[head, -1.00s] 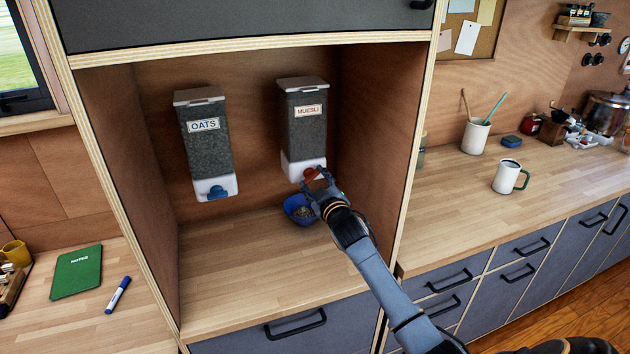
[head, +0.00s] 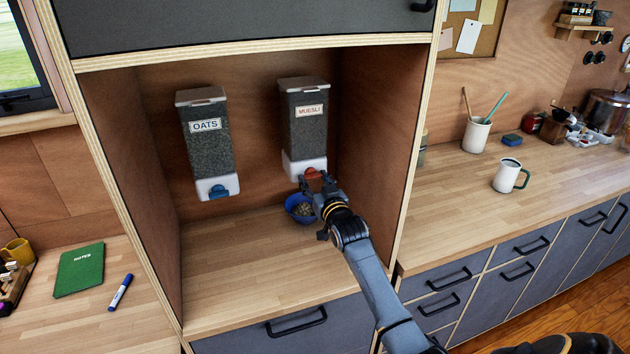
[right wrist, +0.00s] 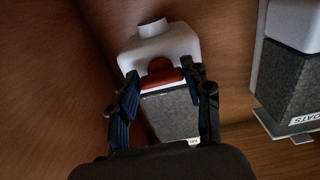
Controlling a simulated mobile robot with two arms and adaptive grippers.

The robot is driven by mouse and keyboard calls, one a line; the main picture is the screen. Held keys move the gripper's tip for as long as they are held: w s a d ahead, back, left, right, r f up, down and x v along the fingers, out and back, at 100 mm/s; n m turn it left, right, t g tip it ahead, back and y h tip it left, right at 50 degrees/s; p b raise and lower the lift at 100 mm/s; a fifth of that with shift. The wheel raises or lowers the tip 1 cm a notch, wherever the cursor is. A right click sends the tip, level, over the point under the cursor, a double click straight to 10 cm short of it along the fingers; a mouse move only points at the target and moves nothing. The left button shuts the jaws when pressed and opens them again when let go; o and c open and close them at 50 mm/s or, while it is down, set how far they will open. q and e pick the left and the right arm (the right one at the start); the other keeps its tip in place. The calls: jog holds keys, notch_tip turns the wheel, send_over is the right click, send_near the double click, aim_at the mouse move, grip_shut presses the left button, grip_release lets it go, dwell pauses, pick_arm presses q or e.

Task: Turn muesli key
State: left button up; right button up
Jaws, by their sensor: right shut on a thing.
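The muesli dispenser (head: 304,118) is a grey-speckled box with a white base, mounted on the cabinet's back wall. Its red key (head: 314,173) is at the front of the white base. My right gripper (head: 313,182) is shut on the key, partly covering it in the head view. In the right wrist view, the red key (right wrist: 161,71) sits between the two fingers, and the dispenser appears upside down. A blue bowl (head: 292,213) with some contents stands below the dispenser, partly behind my gripper. My left gripper is not in view.
The oats dispenser (head: 207,145) with a blue key (head: 218,191) hangs to the left. The niche's right side wall (head: 378,140) is close to my right arm. The niche floor (head: 240,275) is clear at front and left. A mug (head: 507,176) stands on the right counter.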

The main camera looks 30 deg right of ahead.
dwell(0.4)
jog(key=o, duration=1.2)
jog(key=shift+c, duration=0.2)
jog(key=v, duration=1.2)
jog(key=shift+f, duration=0.1)
